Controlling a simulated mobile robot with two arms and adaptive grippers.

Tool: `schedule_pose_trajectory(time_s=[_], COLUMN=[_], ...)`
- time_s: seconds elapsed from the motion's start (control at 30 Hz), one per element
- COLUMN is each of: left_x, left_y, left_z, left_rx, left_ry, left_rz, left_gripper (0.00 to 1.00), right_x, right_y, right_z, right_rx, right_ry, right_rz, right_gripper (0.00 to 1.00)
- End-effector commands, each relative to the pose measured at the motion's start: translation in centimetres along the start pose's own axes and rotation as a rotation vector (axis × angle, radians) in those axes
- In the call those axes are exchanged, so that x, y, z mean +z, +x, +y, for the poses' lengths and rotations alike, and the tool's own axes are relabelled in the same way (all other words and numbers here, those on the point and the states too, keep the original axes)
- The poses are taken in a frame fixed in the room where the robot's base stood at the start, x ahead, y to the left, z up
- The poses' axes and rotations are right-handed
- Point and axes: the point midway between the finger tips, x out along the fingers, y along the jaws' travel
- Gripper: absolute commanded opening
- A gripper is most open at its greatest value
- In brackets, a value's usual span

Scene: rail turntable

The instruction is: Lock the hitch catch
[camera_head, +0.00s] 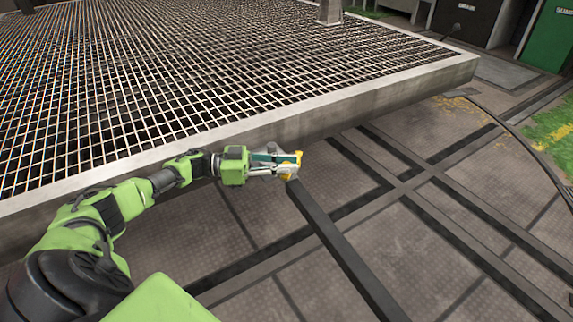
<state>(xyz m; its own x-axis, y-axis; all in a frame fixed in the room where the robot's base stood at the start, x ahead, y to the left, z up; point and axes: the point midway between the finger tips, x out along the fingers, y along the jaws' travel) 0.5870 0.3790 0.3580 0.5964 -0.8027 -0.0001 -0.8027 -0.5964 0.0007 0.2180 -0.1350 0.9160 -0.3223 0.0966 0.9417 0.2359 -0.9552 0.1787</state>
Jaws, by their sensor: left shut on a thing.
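My left gripper (282,163) is at the edge of the grated platform, at the upper end of a long dark bar (340,248). It is shut on a small yellow piece (289,177) at that end of the bar. The jaws hide most of this piece, so I cannot tell whether it is the hitch catch or how it is set. The bar slopes from there down to the bottom edge of the view. My right gripper is not in view.
The grated platform (390,95) with its pale metal rim fills the upper left. A post (330,11) stands on its far side. Plated floor (400,245) with dark strips lies open to the right. A dark cabinet (466,20) and a green one (551,35) stand at the top right.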

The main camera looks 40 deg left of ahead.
Motion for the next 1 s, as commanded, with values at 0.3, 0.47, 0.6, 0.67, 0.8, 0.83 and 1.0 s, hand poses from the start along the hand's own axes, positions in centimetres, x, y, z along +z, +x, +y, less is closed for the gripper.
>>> schedule_pose_trajectory(time_s=[0.3,0.47,0.6,0.67,0.8,0.83,1.0], left_x=[0.0,-0.1,-1.2,-2.1,-4.9,-5.5,-8.4], left_y=[0.0,0.0,0.0,0.0,0.0,0.0,0.0], left_z=[0.0,0.0,0.0,0.0,0.0,0.0,0.0], left_rx=[-0.001,-0.001,0.0,0.0,0.001,0.001,0.0], left_ry=[0.001,0.001,0.003,0.004,0.004,0.005,0.003], left_rz=[0.001,0.001,0.0,-0.001,-0.001,-0.002,0.0], left_gripper=[0.35,0.35,0.35,0.35,0.35,0.35,0.35], right_x=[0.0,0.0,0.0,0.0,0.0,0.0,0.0], right_y=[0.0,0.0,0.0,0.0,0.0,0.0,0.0], right_z=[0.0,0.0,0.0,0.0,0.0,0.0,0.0], right_rx=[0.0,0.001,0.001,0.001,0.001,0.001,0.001], right_ry=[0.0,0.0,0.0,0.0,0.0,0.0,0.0], right_rz=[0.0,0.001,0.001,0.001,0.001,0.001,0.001], right_gripper=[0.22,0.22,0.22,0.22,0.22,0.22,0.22])
